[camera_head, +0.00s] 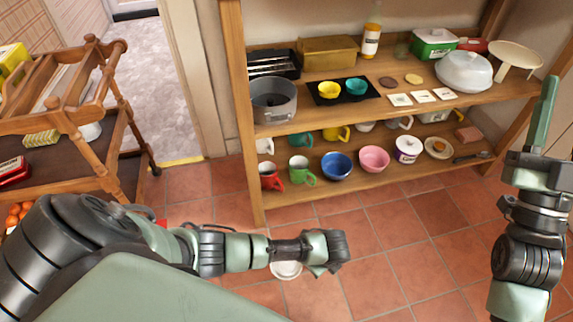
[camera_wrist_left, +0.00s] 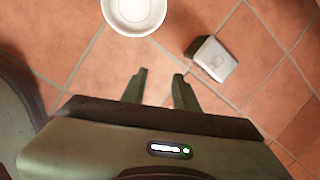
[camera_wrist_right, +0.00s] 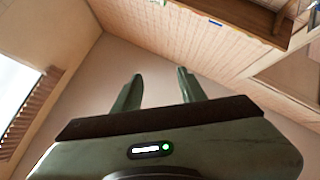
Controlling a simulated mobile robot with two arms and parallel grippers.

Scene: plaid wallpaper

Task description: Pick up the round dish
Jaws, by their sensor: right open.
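A round white dish (camera_wrist_left: 134,12) lies on the tiled floor, cut by the top edge of the left wrist view. In the head view a white round thing (camera_head: 286,271) shows on the floor, partly behind my left arm. A white lidded round dish (camera_head: 464,71) stands on the upper shelf at the right. My left gripper (camera_wrist_left: 158,82) is open and empty above the floor, its fingers pointing toward the floor near the dish; it also shows in the head view (camera_head: 325,250). My right gripper (camera_wrist_right: 158,85) is open and empty, raised and pointing upward at the right (camera_head: 546,115).
A white and dark box-like thing (camera_wrist_left: 212,60) lies on the floor right of the dish. A wooden shelf (camera_head: 330,112) holds a pot (camera_head: 273,101), several cups, bowls and boxes. A wooden trolley (camera_head: 60,130) stands at the left. Floor before the shelf (camera_head: 400,230) is clear.

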